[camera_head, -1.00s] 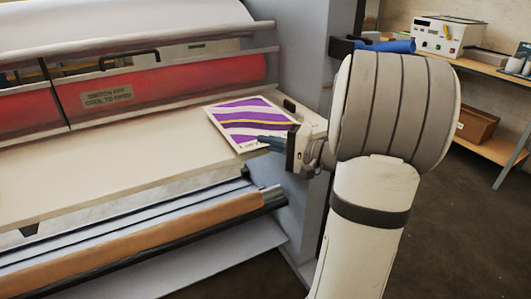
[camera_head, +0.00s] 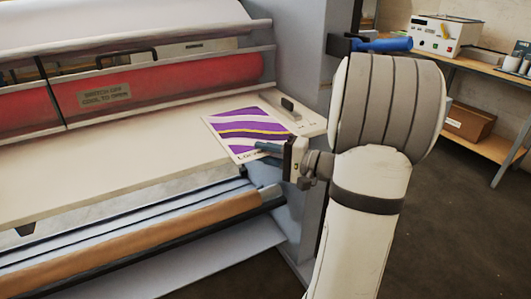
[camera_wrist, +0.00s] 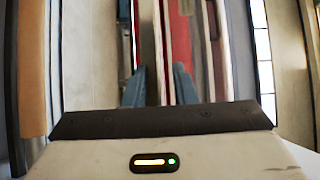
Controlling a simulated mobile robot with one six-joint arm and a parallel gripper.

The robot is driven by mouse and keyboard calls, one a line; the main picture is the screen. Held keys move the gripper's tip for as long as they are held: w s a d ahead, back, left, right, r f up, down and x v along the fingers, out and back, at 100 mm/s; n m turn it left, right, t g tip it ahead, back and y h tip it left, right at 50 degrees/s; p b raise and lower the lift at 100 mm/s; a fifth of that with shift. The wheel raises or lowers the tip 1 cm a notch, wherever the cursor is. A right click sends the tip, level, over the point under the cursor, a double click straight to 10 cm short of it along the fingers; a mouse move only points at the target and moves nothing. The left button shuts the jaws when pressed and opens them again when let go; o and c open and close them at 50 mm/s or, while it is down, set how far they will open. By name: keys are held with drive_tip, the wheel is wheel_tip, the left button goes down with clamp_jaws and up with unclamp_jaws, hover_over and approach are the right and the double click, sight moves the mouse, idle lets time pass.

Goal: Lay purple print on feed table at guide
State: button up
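The purple print (camera_head: 248,127), with white waves and a yellow stripe, lies on the right end of the cream feed table (camera_head: 110,165). It looks flat, but whether its near edge rests fully down I cannot tell. A dark piece, likely the guide (camera_head: 288,104), stands just right of the print. My gripper (camera_head: 262,148) is at the print's near right corner, its blue fingers overlapping that edge in the head view. In the wrist view my gripper (camera_wrist: 159,85) has its two blue fingers apart, with a visible gap. I cannot make out the print clearly there.
Red rollers (camera_head: 175,77) with a warning label (camera_head: 104,95) run behind the table. A brown roll (camera_head: 130,245) sits below the front edge. The grey side frame (camera_head: 300,60) rises at the right. A workbench (camera_head: 500,72) with a white device stands beyond. The table's left is clear.

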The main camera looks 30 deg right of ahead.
drive_tip(key=shift+r+p, duration=0.25)
drive_tip(key=shift+p, duration=0.05)
drive_tip(key=b+v, duration=0.1)
drive_tip(key=v, duration=1)
drive_tip(key=s+a+f+n+g, duration=0.2)
drive_tip(key=a+f+n+g, duration=0.15)
drive_tip(key=a+g, duration=0.8)
drive_tip(key=s+a+f+n+h, duration=0.5)
drive_tip(key=s+a+h, duration=0.3)
drive_tip(key=h, duration=0.3)
drive_tip(key=shift+a+n+h, duration=0.3)
drive_tip(key=shift+a+n, duration=0.45)
drive_tip(key=shift+a, duration=0.1)
drive_tip(key=shift+s+r, duration=0.15)
